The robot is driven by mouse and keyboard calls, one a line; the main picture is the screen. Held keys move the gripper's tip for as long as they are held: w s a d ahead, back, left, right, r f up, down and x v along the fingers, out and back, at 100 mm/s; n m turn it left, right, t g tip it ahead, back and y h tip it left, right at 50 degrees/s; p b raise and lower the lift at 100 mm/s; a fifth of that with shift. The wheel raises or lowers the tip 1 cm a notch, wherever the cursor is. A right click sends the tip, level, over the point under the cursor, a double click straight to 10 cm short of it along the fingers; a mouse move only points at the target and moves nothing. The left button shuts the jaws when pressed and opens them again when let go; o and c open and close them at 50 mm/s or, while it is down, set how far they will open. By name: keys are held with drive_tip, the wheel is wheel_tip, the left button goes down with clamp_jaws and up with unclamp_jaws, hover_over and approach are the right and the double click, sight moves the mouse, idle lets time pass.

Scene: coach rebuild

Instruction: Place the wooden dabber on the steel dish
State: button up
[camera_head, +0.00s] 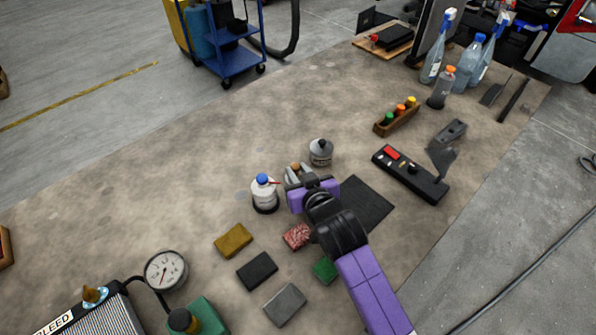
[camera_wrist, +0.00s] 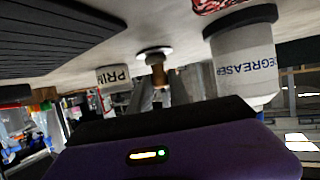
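The wooden dabber (camera_head: 295,166) shows as a small brown knob at my gripper's fingers, in the middle of the table. In the wrist view the brown dabber (camera_wrist: 158,75) appears between the two grey fingers of my gripper (camera_wrist: 162,82). A small pale round disc (camera_wrist: 154,53) lies against the table at the dabber's far end; it looks like the steel dish, but I cannot be sure. I cannot tell whether the dabber touches it. In the head view my gripper (camera_head: 297,174) hides that spot. Whether the fingers press on the dabber is unclear.
A white degreaser bottle (camera_head: 264,192) with a blue cap stands close left of my gripper. A grey primer can (camera_head: 321,153) stands just behind it. A dark mat (camera_head: 364,205) lies to the right, and several coloured pads lie in front. The table's left back is clear.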

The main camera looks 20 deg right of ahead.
drive_tip(key=o, duration=0.4)
drive_tip(key=shift+o, duration=0.2)
drive_tip(key=shift+r, duration=0.25)
drive_tip(key=b+v, duration=0.1)
drive_tip(key=v, duration=1.1)
drive_tip(key=shift+f, duration=0.1)
